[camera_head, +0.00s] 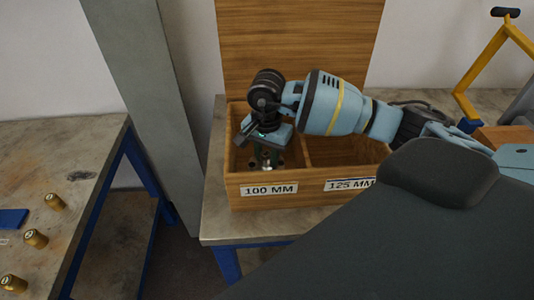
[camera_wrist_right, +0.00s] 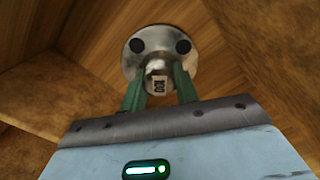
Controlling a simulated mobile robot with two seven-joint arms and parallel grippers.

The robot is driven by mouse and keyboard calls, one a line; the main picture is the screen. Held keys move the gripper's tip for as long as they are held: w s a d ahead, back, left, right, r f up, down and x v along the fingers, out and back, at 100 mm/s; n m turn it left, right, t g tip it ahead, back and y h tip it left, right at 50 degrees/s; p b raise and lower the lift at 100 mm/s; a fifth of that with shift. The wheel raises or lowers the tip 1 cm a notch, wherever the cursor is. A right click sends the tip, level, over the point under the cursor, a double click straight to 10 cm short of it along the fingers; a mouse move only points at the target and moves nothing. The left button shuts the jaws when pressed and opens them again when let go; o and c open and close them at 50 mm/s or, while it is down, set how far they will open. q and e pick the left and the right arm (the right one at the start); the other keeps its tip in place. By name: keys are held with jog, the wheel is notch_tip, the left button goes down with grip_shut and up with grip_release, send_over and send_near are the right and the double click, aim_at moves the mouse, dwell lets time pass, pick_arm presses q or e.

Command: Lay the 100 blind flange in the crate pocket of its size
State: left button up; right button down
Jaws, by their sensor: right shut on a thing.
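The 100 blind flange (camera_wrist_right: 158,50) is a round steel disc with dark bolt holes and a central boss tagged 100 in the right wrist view. My right gripper (camera_wrist_right: 160,88) is shut on the boss with its green fingers. In the head view the right gripper (camera_head: 266,158) reaches down into the left pocket, marked 100 MM, of the wooden crate (camera_head: 232,192). Most of the flange is hidden there by the gripper and the crate's front wall. I cannot tell whether it touches the pocket floor. My left gripper is not in view.
The crate's right pocket is marked 125 MM (camera_head: 349,184) and looks empty where visible. A wooden board (camera_head: 295,35) rises behind the crate. A grey post (camera_head: 150,90) stands at left. Several brass pieces (camera_head: 36,238) stand on the left table (camera_head: 70,165).

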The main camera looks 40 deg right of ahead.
aim_at(267, 153)
jog(key=c, duration=1.5)
grip_release()
jog(key=shift+f, duration=0.1)
jog(key=o, duration=0.4)
notch_tip(267, 153, up, 12)
jog(key=shift+r, duration=0.2)
